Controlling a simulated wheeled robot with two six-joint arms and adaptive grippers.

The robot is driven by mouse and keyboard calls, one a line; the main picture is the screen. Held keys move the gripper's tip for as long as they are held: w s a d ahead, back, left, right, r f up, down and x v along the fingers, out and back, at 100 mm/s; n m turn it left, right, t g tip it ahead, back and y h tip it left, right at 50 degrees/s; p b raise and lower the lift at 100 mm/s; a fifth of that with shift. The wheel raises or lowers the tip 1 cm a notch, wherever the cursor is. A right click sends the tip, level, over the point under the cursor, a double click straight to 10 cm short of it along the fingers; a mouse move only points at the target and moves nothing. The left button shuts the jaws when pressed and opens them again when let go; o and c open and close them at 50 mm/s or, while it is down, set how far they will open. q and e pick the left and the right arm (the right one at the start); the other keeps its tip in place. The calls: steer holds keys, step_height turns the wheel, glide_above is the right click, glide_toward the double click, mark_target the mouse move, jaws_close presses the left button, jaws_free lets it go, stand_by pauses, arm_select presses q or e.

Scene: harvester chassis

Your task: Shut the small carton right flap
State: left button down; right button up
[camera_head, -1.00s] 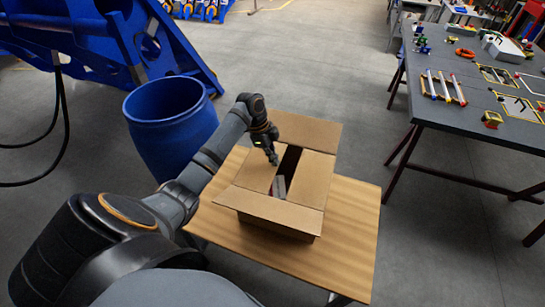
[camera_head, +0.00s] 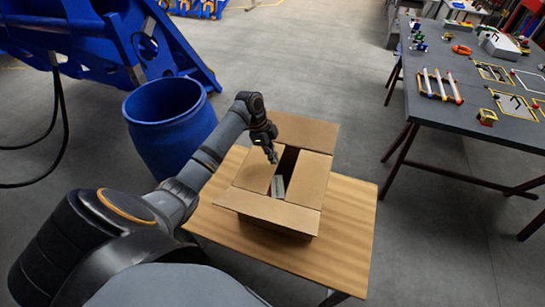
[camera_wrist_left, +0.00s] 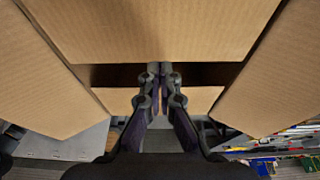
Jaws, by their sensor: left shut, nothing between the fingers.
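The small brown carton (camera_head: 268,226) stands on a wooden table. Its right flap (camera_head: 308,180) and left flap (camera_head: 252,173) both lie folded inward over the opening, with a dark gap between them. A grey item (camera_head: 278,186) shows inside the gap. The back flap (camera_head: 305,130) and front flap (camera_head: 268,208) are folded outward. My left gripper (camera_head: 273,158) is shut and empty above the carton, near the gap and the left flap's inner edge. In the left wrist view its closed fingers (camera_wrist_left: 160,70) lie over the dark gap. My right gripper is not in view.
The wooden table (camera_head: 345,225) has bare top around the carton. A blue barrel (camera_head: 170,130) stands at its left, behind my left arm. A dark workbench (camera_head: 465,115) with tools is at the right. Open floor lies between table and workbench.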

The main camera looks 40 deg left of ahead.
arm_select(q)
step_height(320, 180, up, 4)
steer(key=p, duration=0.3)
steer(key=shift+w, duration=0.1)
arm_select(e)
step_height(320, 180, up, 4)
arm_select(q)
steer(key=a+r+b, duration=0.1)
steer(key=b, duration=0.1)
steer(key=shift+b, duration=0.3)
step_height(320, 180, up, 6)
steer(key=b, duration=0.2)
glide_above(267, 163)
steer(key=shift+v, duration=0.8)
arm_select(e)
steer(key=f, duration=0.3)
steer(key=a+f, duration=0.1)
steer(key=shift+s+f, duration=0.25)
arm_select(q)
steer(key=shift+d, duration=0.15)
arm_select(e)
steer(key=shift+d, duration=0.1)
